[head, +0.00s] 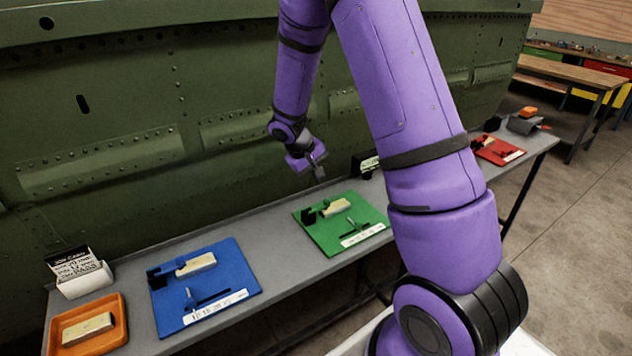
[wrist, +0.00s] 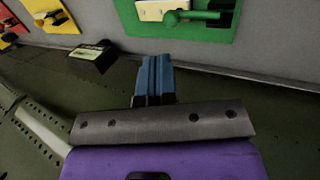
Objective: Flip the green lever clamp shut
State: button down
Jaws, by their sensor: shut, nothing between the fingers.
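The green board (head: 378,236) lies on the long grey bench, in the middle of the head view. It carries a dark clamp block (head: 310,216), a pale block (head: 336,206) and a thin dark rod near its printed label. In the wrist view, the green lever (wrist: 195,16) lies across the board at the top edge, beside the pale block (wrist: 152,9). Whether the clamp is open cannot be told. My gripper (head: 320,177) is shut and empty, above the back edge of the bench and apart from the board. Its fingers (wrist: 155,62) point toward the board in the wrist view.
A blue board (head: 225,255) and an orange tray (head: 118,337) lie to the left on the bench; a red board (head: 487,146) lies to the right. A small dark card stand (head: 367,164) is close behind the green board. The green fuselage wall (head: 130,110) rises behind the bench.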

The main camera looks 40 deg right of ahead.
jog(key=d+r, duration=0.3)
jog(key=r, duration=0.7)
jog(key=shift+w+d+r, duration=0.15)
jog(key=shift+r, duration=0.2)
jog(key=s+a+r+t+y, duration=0.25)
jog(key=s+a+r, duration=0.65)
jog(key=s+r, duration=0.45)
jog(key=s+a+r+t+y, duration=0.1)
jog(key=s+a+r, duration=0.1)
jog(key=s, duration=0.5)
jog(key=s+a+r+t+y, duration=0.1)
jog(key=s+a+r+t, duration=0.1)
jog(key=s+a, duration=0.3)
jog(key=shift+s+a+n, duration=0.2)
jog(key=shift+s+n, duration=0.2)
jog(key=shift+s, duration=1.15)
jog(key=shift+t+y, duration=0.25)
